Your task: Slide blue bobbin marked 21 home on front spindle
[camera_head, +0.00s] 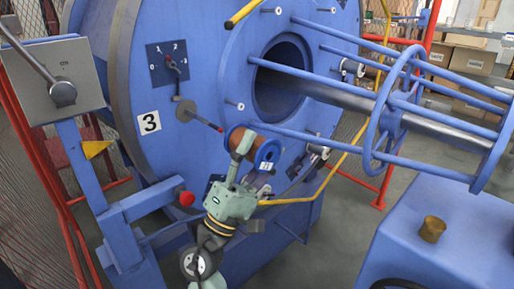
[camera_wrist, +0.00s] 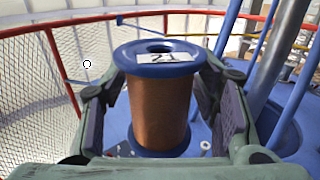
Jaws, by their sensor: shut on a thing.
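The blue-flanged bobbin (camera_head: 268,154) holds copper-coloured winding and lies in front of the big blue disc (camera_head: 205,70) in the head view. In the wrist view the bobbin (camera_wrist: 160,107) has a white label reading 21 on its near flange, with an open bore. My gripper (camera_wrist: 160,115) is shut on it, one finger on each side of the winding. The gripper (camera_head: 244,143) also shows in the head view. The far flange faces the disc; I cannot tell whether it touches it. The spindle behind the bobbin is hidden, so any engagement is unclear.
Blue rods and a ring cage (camera_head: 375,110) surround a steel shaft (camera_head: 340,92) right of the bobbin. A yellow bent bar (camera_head: 330,178) runs below. A red-knobbed lever (camera_head: 186,198) is near my arm. A blue cabinet (camera_head: 460,230) stands at lower right.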

